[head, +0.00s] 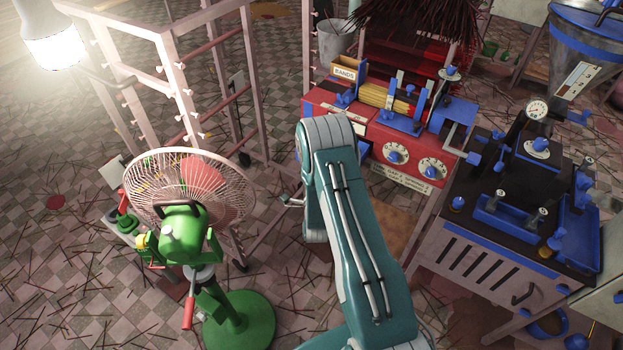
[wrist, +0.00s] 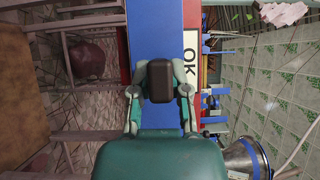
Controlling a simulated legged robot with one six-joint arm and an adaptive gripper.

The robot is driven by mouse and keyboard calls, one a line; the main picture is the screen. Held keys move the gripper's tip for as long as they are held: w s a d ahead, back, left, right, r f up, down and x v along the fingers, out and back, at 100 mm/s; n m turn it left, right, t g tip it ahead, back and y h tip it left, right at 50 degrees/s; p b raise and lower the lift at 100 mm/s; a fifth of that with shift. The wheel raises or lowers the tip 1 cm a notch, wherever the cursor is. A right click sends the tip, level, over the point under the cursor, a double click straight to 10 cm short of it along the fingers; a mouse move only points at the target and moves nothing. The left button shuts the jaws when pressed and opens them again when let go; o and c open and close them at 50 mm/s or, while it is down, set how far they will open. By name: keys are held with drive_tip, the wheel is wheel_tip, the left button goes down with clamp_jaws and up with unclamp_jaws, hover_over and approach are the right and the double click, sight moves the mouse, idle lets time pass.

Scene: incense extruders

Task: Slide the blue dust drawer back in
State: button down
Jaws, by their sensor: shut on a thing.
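In the wrist view a long flat blue panel (wrist: 155,28), which looks like the dust drawer, runs up from my gripper (wrist: 159,72). The two fingers close in from either side on a dark block (wrist: 160,84) at the panel, which looks like its handle. Part of the panel is hidden behind the gripper. In the head view my arm stands in front of the lower left of the red machine (head: 320,108), and covers the drawer and most of my gripper. How far the drawer stands out cannot be told.
A white plate marked OK (wrist: 190,52) lies beside the blue panel. A green fan (head: 185,228) stands left of my arm, before a pale rack (head: 180,75). A dark-topped bench (head: 545,190) with blue fittings stands right. Thin sticks litter the checkered floor (head: 60,270).

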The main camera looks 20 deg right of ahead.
drive_tip(key=shift+w+d, duration=0.9)
drive_tip(key=shift+d, duration=0.45)
drive_tip(key=shift+w+d, duration=0.9)
drive_tip(key=shift+d, duration=0.5)
drive_tip(key=shift+w+d, duration=0.9)
drive_tip(key=shift+d, duration=0.45)
drive_tip(key=shift+w+d, duration=0.2)
drive_tip(key=shift+d, duration=0.15)
drive_tip(key=shift+w+d, duration=0.2)
drive_tip(key=shift+d, duration=0.05)
drive_tip(key=shift+w+d, duration=0.6)
drive_tip(key=shift+d, duration=0.3)
drive_tip(key=shift+w+d, duration=0.55)
drive_tip(key=shift+d, duration=0.3)
drive_tip(key=c, duration=0.5)
unclamp_jaws()
drive_tip(key=o, duration=0.5)
